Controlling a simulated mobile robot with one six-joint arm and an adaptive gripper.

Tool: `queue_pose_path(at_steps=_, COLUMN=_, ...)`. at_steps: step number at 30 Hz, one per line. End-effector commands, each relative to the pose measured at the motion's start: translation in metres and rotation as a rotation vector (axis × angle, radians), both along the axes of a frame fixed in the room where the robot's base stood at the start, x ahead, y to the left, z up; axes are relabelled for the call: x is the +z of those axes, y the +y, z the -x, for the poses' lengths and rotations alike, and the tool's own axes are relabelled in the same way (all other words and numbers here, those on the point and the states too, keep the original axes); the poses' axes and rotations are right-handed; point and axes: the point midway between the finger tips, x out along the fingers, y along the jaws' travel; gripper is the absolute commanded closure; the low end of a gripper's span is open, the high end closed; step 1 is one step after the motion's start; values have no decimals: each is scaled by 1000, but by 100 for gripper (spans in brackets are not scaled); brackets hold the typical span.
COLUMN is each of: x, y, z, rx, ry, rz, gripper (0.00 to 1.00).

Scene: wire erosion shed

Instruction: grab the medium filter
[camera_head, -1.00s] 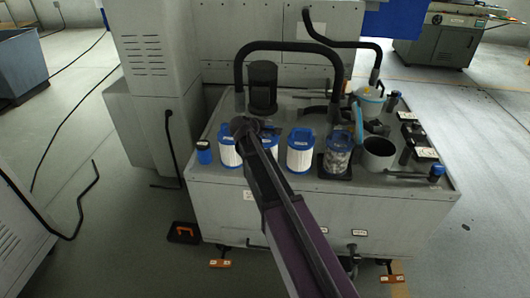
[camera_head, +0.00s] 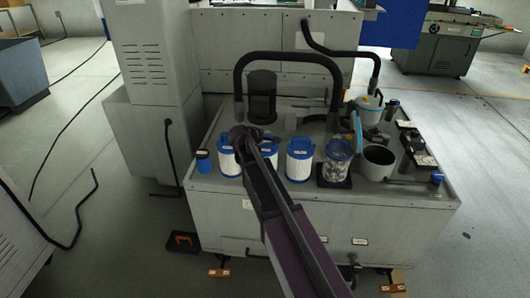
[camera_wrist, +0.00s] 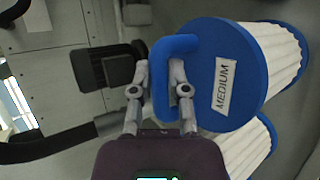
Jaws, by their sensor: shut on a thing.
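The medium filter (camera_wrist: 228,80) has a blue cap labelled MEDIUM, a blue loop handle (camera_wrist: 160,85) and a white pleated body. In the wrist view my gripper (camera_wrist: 160,92) is shut on its handle, one finger on each side of the bar. In the head view my gripper (camera_head: 252,134) is over the row of filters. The middle filter (camera_head: 270,146) there appears to be the held one, partly hidden by my arm. Whether its base touches the tank top cannot be told.
Similar filters stand close to the left (camera_head: 228,158) and right (camera_head: 300,160). A clear jar (camera_head: 337,165), a grey cup (camera_head: 377,162) and a small blue-capped bottle (camera_head: 203,162) share the tank top (camera_head: 320,198). A black pump (camera_head: 262,95) and hose (camera_head: 285,55) stand behind.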

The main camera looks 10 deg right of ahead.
Motion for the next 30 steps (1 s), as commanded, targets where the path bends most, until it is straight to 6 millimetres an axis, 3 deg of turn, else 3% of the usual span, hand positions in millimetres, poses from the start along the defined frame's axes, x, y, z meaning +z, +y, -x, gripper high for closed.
queue_pose_path(at_steps=8, x=4, y=0, z=0, rx=0, ry=0, rz=0, gripper=100)
queue_pose_path(at_steps=30, x=38, y=0, z=0, rx=0, ry=-1, rz=1, gripper=100)
